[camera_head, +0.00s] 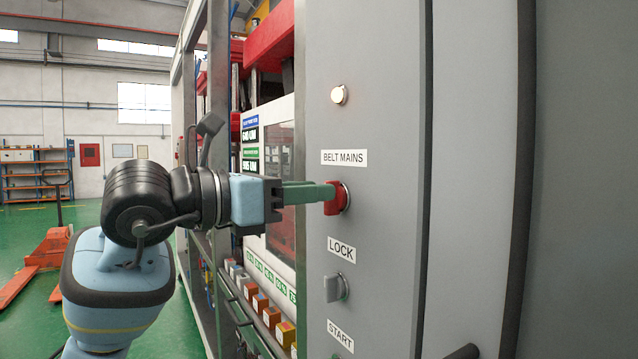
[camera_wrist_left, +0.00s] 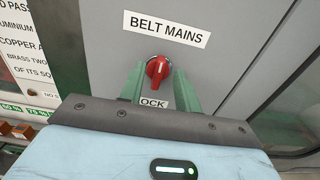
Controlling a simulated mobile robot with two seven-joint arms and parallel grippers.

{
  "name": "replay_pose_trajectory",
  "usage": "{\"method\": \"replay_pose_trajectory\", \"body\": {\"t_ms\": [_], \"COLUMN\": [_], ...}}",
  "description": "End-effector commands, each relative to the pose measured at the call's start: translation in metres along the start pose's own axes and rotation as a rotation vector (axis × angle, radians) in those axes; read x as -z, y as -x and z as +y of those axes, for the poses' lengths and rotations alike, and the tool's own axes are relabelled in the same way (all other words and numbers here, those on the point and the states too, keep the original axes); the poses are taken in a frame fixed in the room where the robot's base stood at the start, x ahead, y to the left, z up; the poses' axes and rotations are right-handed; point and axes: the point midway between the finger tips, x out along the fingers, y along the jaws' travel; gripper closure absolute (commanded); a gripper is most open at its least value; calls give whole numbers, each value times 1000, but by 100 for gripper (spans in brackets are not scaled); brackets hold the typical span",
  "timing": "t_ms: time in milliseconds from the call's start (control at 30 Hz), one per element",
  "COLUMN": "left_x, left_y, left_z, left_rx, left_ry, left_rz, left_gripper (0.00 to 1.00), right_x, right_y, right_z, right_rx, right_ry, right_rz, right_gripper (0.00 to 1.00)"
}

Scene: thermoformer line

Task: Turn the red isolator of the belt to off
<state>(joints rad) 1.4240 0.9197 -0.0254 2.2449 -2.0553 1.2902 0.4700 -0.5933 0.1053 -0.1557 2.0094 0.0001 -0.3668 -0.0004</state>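The red isolator (camera_head: 337,203) is a rotary knob on the grey cabinet front, just below the BELT MAINS label (camera_head: 344,157). In the left wrist view the red knob (camera_wrist_left: 158,71) shows between my finger ends, its raised grip close to upright in that picture. My left gripper (camera_head: 328,192) points at the panel from the left, its green fingers reaching the knob and overlapping its left part. In the left wrist view the fingers stand apart on either side of the knob; a firm grip does not show. My right gripper is out of view.
A lit round lamp (camera_head: 339,95) sits above the label. A grey LOCK switch (camera_head: 336,288) is below the knob, with a START label (camera_head: 340,336) lower. A machine frame with a row of small coloured boxes (camera_head: 261,301) stands behind my left arm.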

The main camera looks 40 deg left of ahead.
Motion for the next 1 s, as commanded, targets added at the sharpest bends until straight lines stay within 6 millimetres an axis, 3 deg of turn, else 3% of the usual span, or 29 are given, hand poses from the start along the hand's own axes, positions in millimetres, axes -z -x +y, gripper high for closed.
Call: {"method": "replay_pose_trajectory", "body": {"t_ms": [200,533,800,1000], "left_x": [-1,0,0,0], "left_y": [-21,-25,-25,-25], "left_z": [0,0,0,0], "left_rx": [0,0,0,0], "left_ry": [2,1,0,-2], "left_rz": [0,0,0,0], "left_gripper": [67,67,100,100], "right_x": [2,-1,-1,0], "right_y": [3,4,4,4], "right_z": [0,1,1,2], "right_rx": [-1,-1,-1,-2], "right_ry": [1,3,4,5], "right_rz": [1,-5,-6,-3], "right_gripper": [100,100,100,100]}}
